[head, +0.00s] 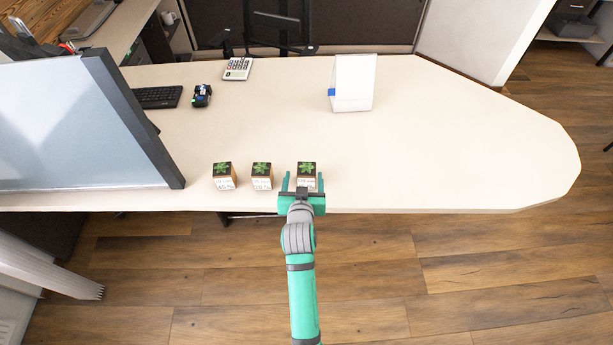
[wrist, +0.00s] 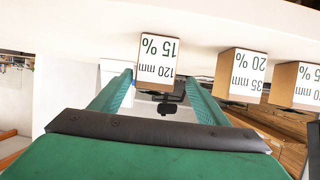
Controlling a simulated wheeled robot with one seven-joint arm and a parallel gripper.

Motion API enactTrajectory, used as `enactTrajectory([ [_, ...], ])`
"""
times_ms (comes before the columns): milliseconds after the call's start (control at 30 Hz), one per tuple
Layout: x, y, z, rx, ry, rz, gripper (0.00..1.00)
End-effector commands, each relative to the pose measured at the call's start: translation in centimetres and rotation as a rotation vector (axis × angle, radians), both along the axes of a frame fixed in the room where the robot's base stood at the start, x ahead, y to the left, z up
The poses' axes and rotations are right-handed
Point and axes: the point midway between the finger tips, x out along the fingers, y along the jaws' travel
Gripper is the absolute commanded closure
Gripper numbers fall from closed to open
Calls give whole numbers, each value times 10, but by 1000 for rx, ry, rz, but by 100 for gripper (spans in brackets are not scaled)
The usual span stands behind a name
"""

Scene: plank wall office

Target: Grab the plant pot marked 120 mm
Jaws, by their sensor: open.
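The plant pot marked 120 mm and 15 % (wrist: 157,62) is a small wooden cube with a white label, seen upside down in the wrist view. In the head view it is the rightmost of the three small pots (head: 307,168), with a green plant on top, at the desk's front edge. My gripper (head: 303,178) is open, with its two green fingers pointing at this pot. In the wrist view the pot appears between the fingertips (wrist: 160,80). I cannot tell whether the fingers reach around its sides. The gripper partly hides its front in the head view.
A middle pot (head: 262,176), marked 35 mm and 20 % in the wrist view (wrist: 240,75), and a left pot (head: 223,176) stand beside it. A monitor (head: 130,120) stands at left, a white stand (head: 353,85) behind. The desk (head: 460,140) is clear at right.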

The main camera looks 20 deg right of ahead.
Motion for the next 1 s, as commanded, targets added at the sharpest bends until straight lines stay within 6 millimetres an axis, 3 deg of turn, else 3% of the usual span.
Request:
enactTrajectory([
  [133, 18, -7, -8, 0, -1, 0, 31],
  [433, 34, -16, -19, 1, -1, 1, 31],
  [700, 60, -31, -38, 0, -2, 1, 31],
  [1000, 65, -33, -41, 0, -1, 1, 31],
])
